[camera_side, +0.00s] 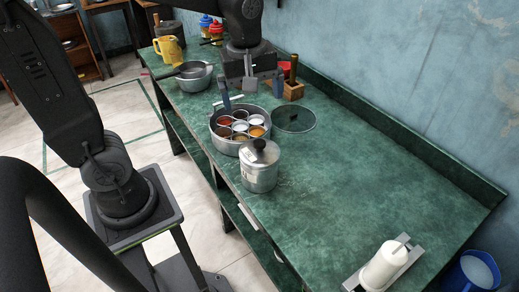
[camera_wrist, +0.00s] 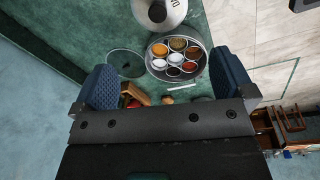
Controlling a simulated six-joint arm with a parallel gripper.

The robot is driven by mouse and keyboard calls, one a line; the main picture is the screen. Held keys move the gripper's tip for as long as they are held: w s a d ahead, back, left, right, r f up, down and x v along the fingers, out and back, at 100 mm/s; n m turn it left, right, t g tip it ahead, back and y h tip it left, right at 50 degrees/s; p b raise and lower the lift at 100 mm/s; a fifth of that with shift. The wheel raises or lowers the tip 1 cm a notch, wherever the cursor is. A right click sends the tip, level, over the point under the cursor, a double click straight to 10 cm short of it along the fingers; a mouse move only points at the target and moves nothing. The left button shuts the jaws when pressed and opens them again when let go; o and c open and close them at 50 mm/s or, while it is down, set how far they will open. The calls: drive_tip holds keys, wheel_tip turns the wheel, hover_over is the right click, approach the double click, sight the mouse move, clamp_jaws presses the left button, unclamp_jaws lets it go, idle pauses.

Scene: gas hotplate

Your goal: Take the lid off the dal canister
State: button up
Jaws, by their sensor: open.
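The dal canister (camera_side: 259,177) is a steel cylinder standing upright on the green counter (camera_side: 370,160), with a label on its side. Its metal lid (camera_side: 257,153) with a dark knob is on it. In the wrist view the lid (camera_wrist: 172,10) shows at the top edge, partly cut off. My gripper (camera_side: 250,92) is open and empty, above the counter behind the canister and the spice tin. In the wrist view its two blue fingers (camera_wrist: 167,82) are wide apart, and the canister is beyond them.
A round spice tin (camera_side: 216,134) with several filled cups stands close behind the canister. A clear round lid (camera_side: 294,119) lies to its right. A wooden block (camera_side: 293,90), a pot (camera_side: 193,78) and a yellow jug (camera_side: 170,48) are farther back. A paper roll (camera_side: 384,264) lies at the front; the counter between is clear.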

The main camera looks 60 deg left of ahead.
sight(260, 143)
drive_tip(key=f+n, duration=0.1)
drive_tip(key=f, duration=0.4)
drive_tip(key=w+f+n, duration=0.1)
drive_tip(key=f, duration=0.4)
drive_tip(key=w+f+n+g, duration=0.1)
drive_tip(key=f, duration=0.4)
drive_tip(key=shift+f, duration=0.15)
drive_tip(key=c, duration=0.7)
